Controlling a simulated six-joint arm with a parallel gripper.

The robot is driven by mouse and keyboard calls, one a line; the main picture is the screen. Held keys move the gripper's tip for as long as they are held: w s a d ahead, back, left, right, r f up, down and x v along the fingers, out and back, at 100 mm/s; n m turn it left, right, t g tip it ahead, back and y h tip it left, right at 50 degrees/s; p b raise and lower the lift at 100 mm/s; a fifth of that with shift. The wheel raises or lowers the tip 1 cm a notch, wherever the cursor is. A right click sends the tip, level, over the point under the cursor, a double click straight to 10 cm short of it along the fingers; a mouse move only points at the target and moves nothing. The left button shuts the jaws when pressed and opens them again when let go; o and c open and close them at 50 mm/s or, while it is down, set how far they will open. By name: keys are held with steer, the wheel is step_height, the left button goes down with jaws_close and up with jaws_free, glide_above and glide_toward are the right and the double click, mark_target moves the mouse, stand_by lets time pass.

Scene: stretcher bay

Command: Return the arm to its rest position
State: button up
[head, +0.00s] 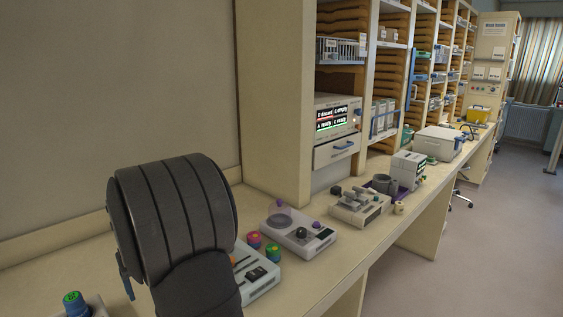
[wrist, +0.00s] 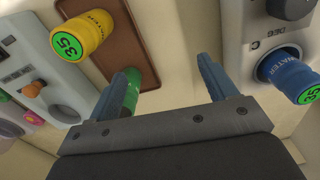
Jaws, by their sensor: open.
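My gripper (wrist: 168,72) is open in the wrist view, its two blue-grey fingers spread apart. A green cylinder (wrist: 131,92) shows right beside the left finger and is partly hidden by it; I cannot tell whether they touch. Nothing is clamped between the fingers. In the head view my dark grey arm fills the lower left, over the bench (head: 335,262). A blue finger part (head: 124,277) shows at the arm's left edge there; the rest of the gripper is hidden.
A blue water container (wrist: 288,75) sits at a grey device on the right. In the head view, devices (head: 298,232) line the bench below shelves; the floor (head: 480,255) is clear.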

steer(key=s+d+r+m, duration=0.1)
steer(key=s+d, duration=0.1)
steer(key=d, duration=0.4)
steer(key=s+d+r+m, duration=0.1)
steer(key=s+d, duration=0.2)
steer(key=d, duration=0.4)
steer(key=shift+d, duration=0.2)
steer(key=shift+r, duration=0.1)
